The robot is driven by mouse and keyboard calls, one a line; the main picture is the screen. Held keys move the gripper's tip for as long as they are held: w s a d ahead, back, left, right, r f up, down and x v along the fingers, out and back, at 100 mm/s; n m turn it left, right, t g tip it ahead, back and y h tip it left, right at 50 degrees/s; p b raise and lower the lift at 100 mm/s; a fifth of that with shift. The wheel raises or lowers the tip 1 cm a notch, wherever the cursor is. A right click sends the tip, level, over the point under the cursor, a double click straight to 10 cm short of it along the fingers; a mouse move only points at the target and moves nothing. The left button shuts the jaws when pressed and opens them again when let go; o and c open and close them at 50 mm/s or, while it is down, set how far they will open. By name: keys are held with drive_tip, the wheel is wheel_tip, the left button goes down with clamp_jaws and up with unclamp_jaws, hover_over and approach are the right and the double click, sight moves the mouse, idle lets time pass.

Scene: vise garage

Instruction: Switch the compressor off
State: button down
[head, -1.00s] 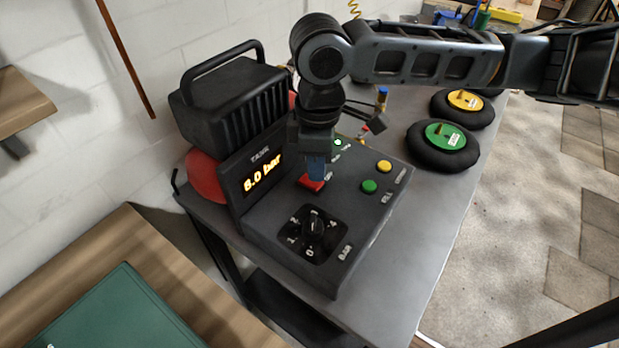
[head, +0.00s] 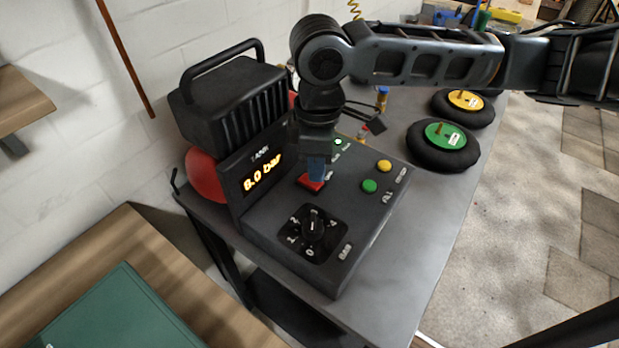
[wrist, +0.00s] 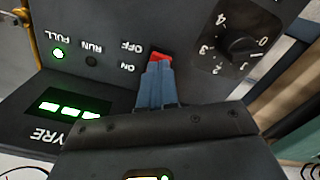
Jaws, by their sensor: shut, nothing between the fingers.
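The compressor (head: 222,100) is a black unit with a handle, joined to a dark sloping control panel (head: 265,222). Its red switch (head: 311,184) also shows in the wrist view (wrist: 160,57), beside the ON and OFF labels. The TANK display (head: 262,174) reads about 8.0 bar. My gripper (head: 316,178) is shut and empty, its blue fingertips (wrist: 157,66) at the switch, partly covering it. I cannot tell contact or which side is pressed.
A black dial (head: 314,228) sits at the panel's near end. Green (head: 369,186) and yellow (head: 384,166) buttons are to the right. Tyres with green (head: 445,135) and yellow (head: 465,99) hubs lie farther back on the grey bench (head: 425,215).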

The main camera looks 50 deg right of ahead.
drive_tip(key=shift+f+b, duration=0.5)
drive_tip(key=shift+f, duration=0.35)
idle(0.3)
drive_tip(key=shift+r, duration=0.1)
wheel_tip(320, 180, up, 7)
drive_tip(key=p, duration=0.6)
drive_tip(key=shift+s, duration=0.1)
idle(0.7)
